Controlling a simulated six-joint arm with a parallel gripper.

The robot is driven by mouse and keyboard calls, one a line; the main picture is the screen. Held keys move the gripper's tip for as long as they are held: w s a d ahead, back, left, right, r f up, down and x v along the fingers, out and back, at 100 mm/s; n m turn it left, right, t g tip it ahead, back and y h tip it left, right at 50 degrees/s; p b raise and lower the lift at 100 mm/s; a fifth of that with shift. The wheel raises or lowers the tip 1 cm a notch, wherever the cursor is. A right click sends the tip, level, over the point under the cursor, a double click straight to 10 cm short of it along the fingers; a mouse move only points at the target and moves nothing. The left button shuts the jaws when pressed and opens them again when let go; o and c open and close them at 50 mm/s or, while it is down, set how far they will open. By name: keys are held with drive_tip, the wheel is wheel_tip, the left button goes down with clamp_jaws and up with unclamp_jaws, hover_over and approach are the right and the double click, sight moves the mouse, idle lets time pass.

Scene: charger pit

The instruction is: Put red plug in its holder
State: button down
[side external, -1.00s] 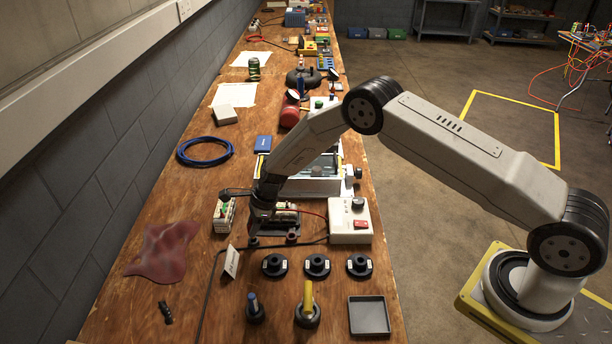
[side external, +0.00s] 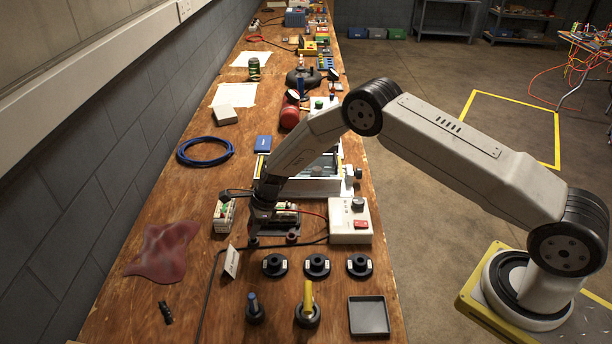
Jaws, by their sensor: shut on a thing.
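My gripper (side external: 254,234) points down at the front left of a dark device with a pale block, left of the grey control box. It is shut on a small dark thing at its fingertips, which I take to be the red plug; the fingers mostly hide it, and its colour is hard to tell. A dark reddish round socket (side external: 292,238) sits just to the right. Three empty-looking black round holders (side external: 274,265), (side external: 317,265) and (side external: 359,265) stand in a row in front. I cannot tell which is the red one.
A blue plug (side external: 253,301) and a yellow plug (side external: 308,295) stand upright in black bases at the front. A grey tray (side external: 369,316) lies to their right. The control box (side external: 349,221), a white card (side external: 231,262), a black cable and a red cloth (side external: 162,252) are nearby.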

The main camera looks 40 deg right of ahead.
drive_tip(key=shift+f, duration=1)
drive_tip(key=shift+c, duration=1.9)
unclamp_jaws()
drive_tip(key=shift+r, duration=0.1)
drive_tip(key=v, duration=0.7)
drive_tip(key=shift+r, duration=0.25)
drive_tip(key=shift+s+d, duration=0.1)
drive_tip(key=shift+r, duration=0.1)
